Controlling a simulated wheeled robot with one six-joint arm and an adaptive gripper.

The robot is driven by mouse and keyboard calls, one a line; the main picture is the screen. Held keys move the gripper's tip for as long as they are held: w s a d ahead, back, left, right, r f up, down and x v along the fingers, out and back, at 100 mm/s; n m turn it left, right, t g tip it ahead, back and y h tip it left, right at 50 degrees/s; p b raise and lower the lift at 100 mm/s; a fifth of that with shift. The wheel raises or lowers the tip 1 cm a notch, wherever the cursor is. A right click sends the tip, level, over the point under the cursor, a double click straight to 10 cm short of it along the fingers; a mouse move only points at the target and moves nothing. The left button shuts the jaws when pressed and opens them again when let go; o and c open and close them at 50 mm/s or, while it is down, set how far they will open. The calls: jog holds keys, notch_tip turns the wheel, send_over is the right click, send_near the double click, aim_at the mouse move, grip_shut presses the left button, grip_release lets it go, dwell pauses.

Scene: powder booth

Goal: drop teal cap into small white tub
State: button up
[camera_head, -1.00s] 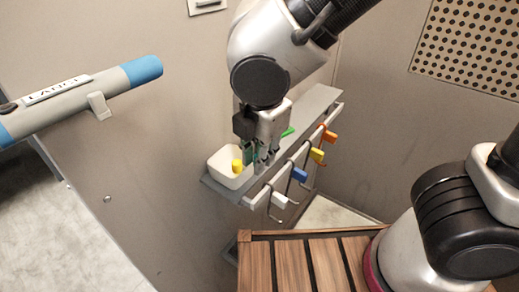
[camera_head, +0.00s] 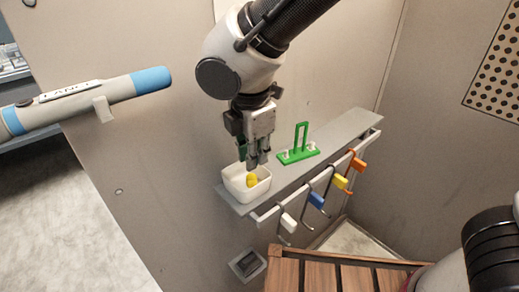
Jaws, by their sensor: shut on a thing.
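The small white tub (camera_head: 262,190) stands at the left end of the grey shelf, with a yellow piece (camera_head: 251,181) inside it. My gripper (camera_head: 257,163) points down over the tub's back part, its fingertips close to the rim height. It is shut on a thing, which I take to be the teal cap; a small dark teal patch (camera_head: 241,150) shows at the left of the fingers. The fingers hide most of what is held, so its outline is not clear.
A green stand with an upright loop (camera_head: 299,149) sits on the shelf (camera_head: 345,133) right of the tub. White, blue, yellow and orange tagged hooks (camera_head: 317,200) hang from the front rail. A grey-blue labelled handle (camera_head: 90,97) is at left. A slatted wooden surface (camera_head: 320,277) lies below.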

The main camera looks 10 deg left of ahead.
jog(key=shift+f, duration=1.75)
jog(key=o, duration=0.7)
jog(key=shift+o, duration=0.2)
notch_tip(320, 180, up, 12)
jog(key=s, duration=0.2)
jog(key=shift+d, duration=0.2)
jog(key=shift+f, duration=0.1)
